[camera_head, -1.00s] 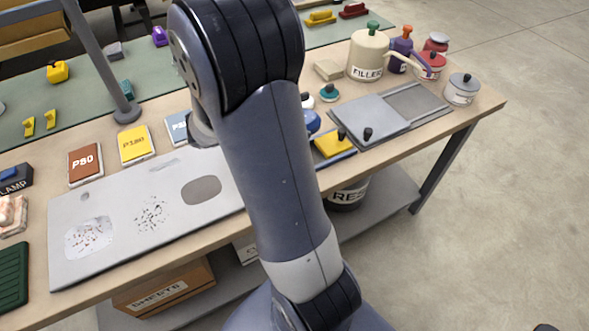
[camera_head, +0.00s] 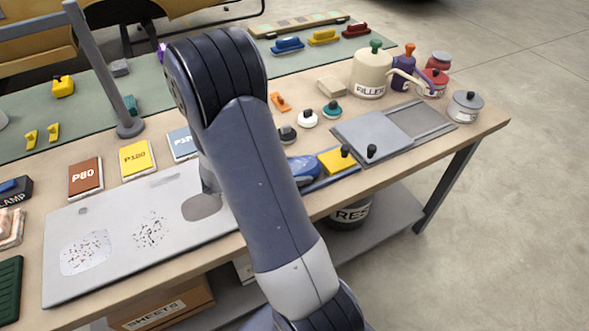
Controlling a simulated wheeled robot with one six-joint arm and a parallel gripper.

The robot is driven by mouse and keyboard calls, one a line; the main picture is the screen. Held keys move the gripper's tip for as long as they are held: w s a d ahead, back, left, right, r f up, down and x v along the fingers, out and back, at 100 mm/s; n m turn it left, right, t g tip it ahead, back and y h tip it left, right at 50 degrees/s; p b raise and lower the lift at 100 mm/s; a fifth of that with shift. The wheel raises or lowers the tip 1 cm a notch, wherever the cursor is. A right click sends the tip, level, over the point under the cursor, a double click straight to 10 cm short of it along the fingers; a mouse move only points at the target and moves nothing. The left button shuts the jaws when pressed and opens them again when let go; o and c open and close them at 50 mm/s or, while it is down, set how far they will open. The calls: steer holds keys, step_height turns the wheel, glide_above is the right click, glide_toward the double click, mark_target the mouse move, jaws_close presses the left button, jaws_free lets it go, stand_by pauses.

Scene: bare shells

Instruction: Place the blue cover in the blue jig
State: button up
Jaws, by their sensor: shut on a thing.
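A bright blue piece (camera_head: 303,168) shows just right of my forearm, beside a yellow block (camera_head: 337,159) with a black knob. My forearm covers its left part. I cannot tell whether it is the blue cover, or whether it is held or resting. A blue tray-like edge (camera_head: 325,181) runs under the yellow block; I cannot tell whether it belongs to the blue jig. Another blue piece (camera_head: 287,44) sits at the back on the green mat, in a row with a yellow and a red one. My gripper is hidden behind my forearm.
A grey panel (camera_head: 72,283) lies front left, with P80 (camera_head: 85,178) and P180 (camera_head: 136,157) blocks behind it. A grey lidded tray (camera_head: 372,130), a filler pot (camera_head: 370,76) and small pots stand at right. A grey post (camera_head: 96,62) rises at left. Free floor lies right.

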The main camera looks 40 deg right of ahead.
steer(key=shift+f, duration=0.1)
steer(key=shift+f+b, duration=0.5)
steer(key=o, duration=1.3)
steer(key=shift+c, duration=0.2)
steer(key=shift+r, duration=0.15)
steer(key=v, duration=0.8)
steer(key=r+v, duration=0.1)
steer(key=v, duration=0.3)
